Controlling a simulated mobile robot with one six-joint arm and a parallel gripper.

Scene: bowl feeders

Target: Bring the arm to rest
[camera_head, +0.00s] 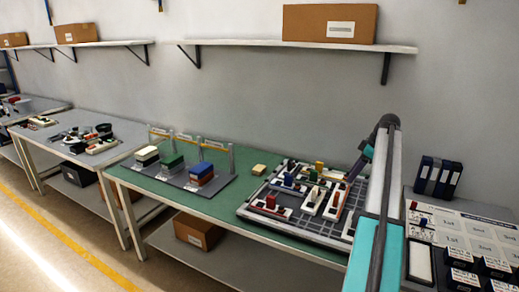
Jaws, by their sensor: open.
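My arm rises from the lower right, bends at its dark elbow and slopes down to the left. My gripper (347,181) is small and dark at its low end, over the right part of a dark gridded board (292,231). I take it as open; no held object shows. The gap between the fingers is too small to make out. Red, blue, yellow and white parts stand on the board, close to the gripper. I cannot tell whether it touches any of them. My own arm hides part of the board's right side.
The board lies on a green-topped table (217,205). Left of it, a grey stand (180,184) holds coloured blocks. A small tan block (259,169) lies between them. Dark binders (437,177) and labelled trays stand at right. A wall shelf (300,43) bears a box (330,23).

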